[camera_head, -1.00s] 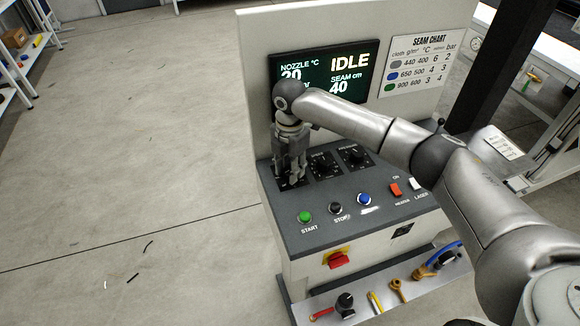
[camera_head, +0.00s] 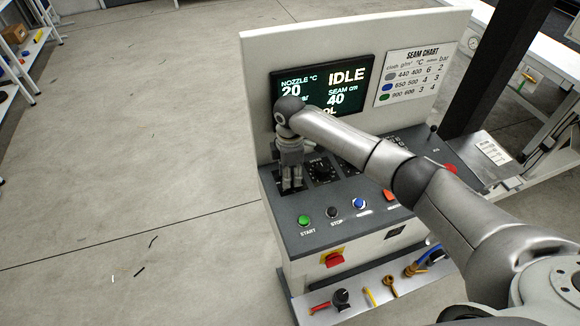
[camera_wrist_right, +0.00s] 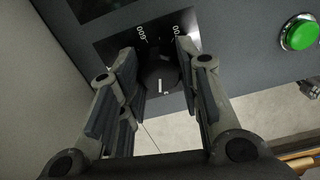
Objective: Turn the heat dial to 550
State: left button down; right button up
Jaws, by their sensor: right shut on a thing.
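The heat dial (camera_wrist_right: 162,74) is a dark round knob with a white pointer mark on a black plate, seen in the right wrist view. Part of its printed scale shows, with 600 legible at the upper left. My right gripper (camera_head: 291,186) reaches down over the leftmost dial of the panel in the head view. It also shows in the right wrist view (camera_wrist_right: 160,75), with its fingers on both sides of the knob, shut on it. The fingers hide much of the dial face in the head view. My left gripper is not in view.
The screen (camera_head: 322,84) reads IDLE, nozzle 20 °C, seam 40 cm. A seam chart (camera_head: 412,74) is at its right. A speed dial (camera_head: 321,170), green start button (camera_head: 304,218), stop button (camera_head: 332,212) and blue button (camera_head: 359,204) are close by.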

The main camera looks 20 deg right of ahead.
jog(key=m+p, duration=0.3)
jog(key=m, duration=0.1)
jog(key=shift+r+m, duration=0.15)
jog(key=shift+m, duration=0.15)
jog(key=m, duration=0.3)
jog(key=shift+m+p, duration=0.35)
jog(key=shift+m, duration=0.05)
jog(key=m, duration=1.2)
jog(key=shift+w+m, duration=0.1)
jog(key=shift+m, duration=2.1)
jog(key=o, duration=1.1)
jog(key=shift+c, duration=0.2)
